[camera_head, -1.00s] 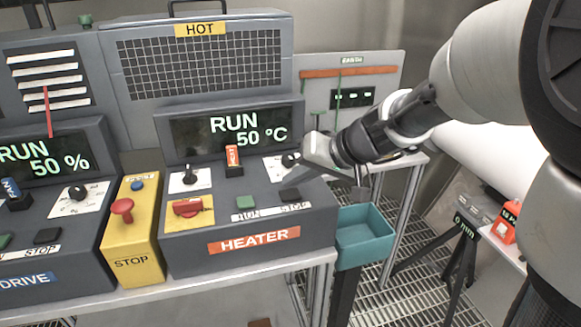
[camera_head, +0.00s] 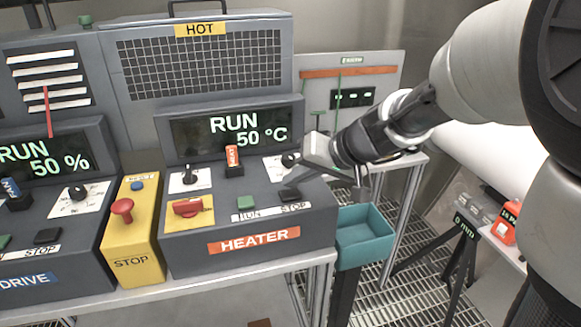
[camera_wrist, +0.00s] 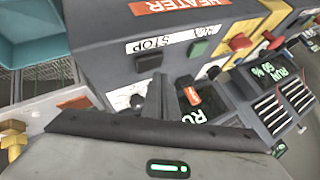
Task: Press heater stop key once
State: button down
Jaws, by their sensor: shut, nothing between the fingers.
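The heater panel (camera_head: 325,212) is a grey console with an orange HEATER label. Its dark stop key (camera_head: 290,195) sits above the STOP lettering at the right, beside the green run key (camera_head: 245,202). The heater display (camera_head: 235,132) reads RUN 50 °C. My gripper (camera_head: 287,182) is shut and empty, its tip just above and behind the stop key; I cannot tell whether they touch. In the wrist view the stop key (camera_wrist: 148,62) shows beyond the fingers (camera_wrist: 166,92), with the green key (camera_wrist: 199,47) to its right.
A dial on a white plate (camera_head: 275,168) is partly behind my gripper. An orange-capped switch (camera_head: 233,160), a red switch on yellow (camera_head: 187,208) and a yellow stop box (camera_head: 132,255) stand to the left. A teal bin (camera_head: 365,250) hangs at the right.

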aim_at(294, 195)
jog(key=shift+f, duration=0.15)
jog(key=shift+f+b, duration=0.3)
jog(key=shift+b, duration=0.5)
jog(key=shift+f+b, duration=0.45)
jog(key=shift+b, duration=0.2)
dwell(0.7)
jog(key=shift+r, duration=0.1)
jog(key=shift+r+p, duration=0.4)
jog(key=shift+r, duration=0.4)
jog(key=shift+r+p, duration=1.5)
jog(key=shift+r, duration=1)
